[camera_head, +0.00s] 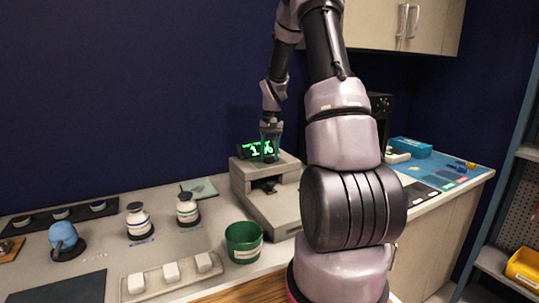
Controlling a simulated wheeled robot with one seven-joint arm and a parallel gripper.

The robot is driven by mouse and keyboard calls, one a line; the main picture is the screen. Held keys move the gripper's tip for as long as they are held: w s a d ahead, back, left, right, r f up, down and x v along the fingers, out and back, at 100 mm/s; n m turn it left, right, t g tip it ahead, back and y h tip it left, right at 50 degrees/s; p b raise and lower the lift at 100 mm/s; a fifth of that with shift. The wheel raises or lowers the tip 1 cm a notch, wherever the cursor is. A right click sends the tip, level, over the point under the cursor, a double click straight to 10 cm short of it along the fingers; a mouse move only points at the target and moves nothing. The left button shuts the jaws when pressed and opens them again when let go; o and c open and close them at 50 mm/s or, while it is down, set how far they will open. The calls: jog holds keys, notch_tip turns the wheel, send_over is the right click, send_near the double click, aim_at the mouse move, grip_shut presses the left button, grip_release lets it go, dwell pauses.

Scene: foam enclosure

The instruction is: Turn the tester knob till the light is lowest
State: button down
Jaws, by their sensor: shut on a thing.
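The tester is a grey boxy unit (285,215) on the counter, right of the picture's middle-left. A dark display (246,151) with lit green digits stands at its back, partly hidden behind my gripper; the full reading cannot be made out. My gripper (270,158) points down at the top of the tester, with green light showing on and around it. It is shut on the tester knob, which the gripper itself hides almost entirely. No separate lamp can be told apart from the green display.
A green cup (243,240) stands close in front of the tester. Two white jars (187,210), a blue mug (63,238) and a tray with white blocks (171,272) stand to the left. A blue mat (440,170) lies at the right, behind my arm.

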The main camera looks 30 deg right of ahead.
aim_at(271, 157)
dwell(0.3)
jog(key=shift+c, duration=1.9)
grip_release()
notch_tip(271, 157, up, 11)
jog(key=shift+s+d, duration=0.15)
jog(key=shift+d, duration=0.15)
jog(key=shift+f, duration=0.1)
jog(key=s+a+r+n+t, duration=0.1)
jog(key=s+a+r+t, duration=0.2)
jog(key=s+a+r, duration=0.8)
jog(key=s+a+r+t, duration=0.1)
jog(key=s+a+t, duration=0.1)
jog(key=s, duration=0.6)
jog(key=s+a+r+t+y, duration=0.1)
jog(key=s+a+r, duration=0.1)
jog(key=s, duration=0.6)
jog(key=shift+a+n+t, duration=0.3)
jog(key=shift+a+t, duration=0.1)
jog(key=shift+a, duration=0.2)
